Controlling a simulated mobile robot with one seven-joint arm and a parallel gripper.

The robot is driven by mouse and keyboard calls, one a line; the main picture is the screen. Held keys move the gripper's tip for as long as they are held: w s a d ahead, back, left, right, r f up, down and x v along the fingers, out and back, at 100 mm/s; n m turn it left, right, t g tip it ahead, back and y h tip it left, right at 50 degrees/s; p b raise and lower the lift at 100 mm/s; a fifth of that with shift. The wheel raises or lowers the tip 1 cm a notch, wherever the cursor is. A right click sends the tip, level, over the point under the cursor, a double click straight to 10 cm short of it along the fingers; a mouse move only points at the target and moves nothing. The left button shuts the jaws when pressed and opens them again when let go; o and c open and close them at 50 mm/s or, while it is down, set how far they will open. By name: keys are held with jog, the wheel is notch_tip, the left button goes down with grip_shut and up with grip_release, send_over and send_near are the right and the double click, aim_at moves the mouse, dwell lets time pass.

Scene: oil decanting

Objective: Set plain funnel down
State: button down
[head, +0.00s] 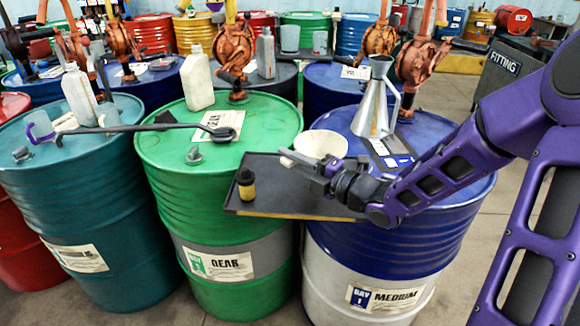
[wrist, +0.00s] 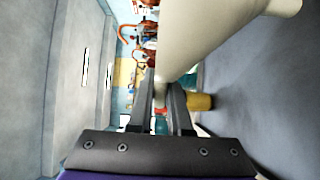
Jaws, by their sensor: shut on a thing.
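The plain funnel (head: 320,143) is cream-white, and its wide mouth shows above the black tray (head: 290,205) in the head view. In the wrist view, the funnel (wrist: 205,40) fills the upper middle and narrows toward my fingers. My gripper (head: 318,168) is shut on its narrow part, and the fingers also show in the wrist view (wrist: 163,105). I cannot tell whether the funnel touches the tray or hangs just above it. Part of its lower end is hidden by the fingers.
A small amber bottle with a black cap (head: 246,185) stands at the tray's left end. The green drum (head: 165,155) carries a white bottle (head: 198,80) and a long dark tool (head: 150,128).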

jog(key=shift+f, duration=0.65)
jog(key=shift+f+b, duration=0.15)
jog(key=shift+b, duration=0.15)
jog(key=c, duration=0.8)
grip_release()
jog(key=shift+c, duration=0.2)
jog(key=shift+r+p, duration=0.4)
jog(key=v, duration=1.2)
jog(key=shift+f, duration=0.15)
